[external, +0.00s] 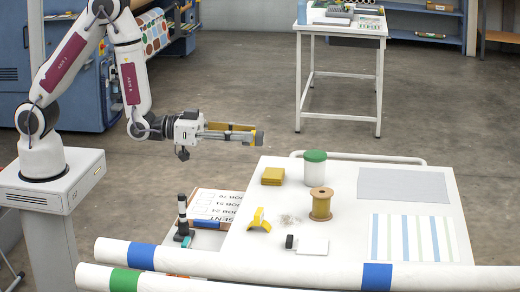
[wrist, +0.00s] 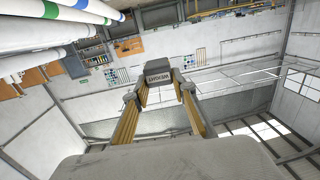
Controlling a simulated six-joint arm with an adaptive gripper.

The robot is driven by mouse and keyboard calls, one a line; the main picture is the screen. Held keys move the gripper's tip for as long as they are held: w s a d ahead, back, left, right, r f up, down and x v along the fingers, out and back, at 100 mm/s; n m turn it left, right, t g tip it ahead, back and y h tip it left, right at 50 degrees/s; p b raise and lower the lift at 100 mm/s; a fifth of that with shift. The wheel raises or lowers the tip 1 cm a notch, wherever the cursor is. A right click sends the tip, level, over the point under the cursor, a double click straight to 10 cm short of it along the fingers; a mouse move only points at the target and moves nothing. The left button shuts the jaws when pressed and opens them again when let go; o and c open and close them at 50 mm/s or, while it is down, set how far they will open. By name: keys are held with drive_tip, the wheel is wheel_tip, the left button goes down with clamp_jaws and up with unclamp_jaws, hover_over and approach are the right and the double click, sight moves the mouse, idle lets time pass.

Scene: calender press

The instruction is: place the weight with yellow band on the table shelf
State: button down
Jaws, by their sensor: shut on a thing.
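My gripper (external: 250,136) is held out level in the air, beyond the far left corner of the white table (external: 340,235). It is shut on a small dark grey block, seen between its fingertips in the wrist view (wrist: 159,74), with lettering on its face. The weight is clear of every surface. I cannot make out the table shelf for certain; the tabletop hides much of what is below.
On the tabletop are a yellow block (external: 272,176), a green-lidded jar (external: 315,170), a gold spool (external: 321,206) and a yellow angled piece (external: 258,221). Long white rolls (external: 210,263) cross the front. A lettered board (external: 228,204) lies left. Another table (external: 342,27) stands behind.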

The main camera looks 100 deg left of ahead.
drive_tip(key=w+a+f+n+g+y, duration=0.15)
drive_tip(key=a+f, duration=0.35)
drive_tip(key=a, duration=0.8)
drive_tip(key=s+a+f+n+t+y, duration=0.1)
drive_tip(key=a+f+n+y, duration=0.2)
drive_tip(key=a, duration=0.9)
drive_tip(key=m+h, duration=0.2)
drive_tip(key=m, duration=0.1)
hover_over(273, 165)
drive_tip(key=shift+f, duration=3.65)
drive_tip(key=shift+f, duration=2.45)
drive_tip(key=shift+f, duration=0.1)
drive_tip(key=shift+f, duration=2.25)
drive_tip(key=shift+f, duration=0.2)
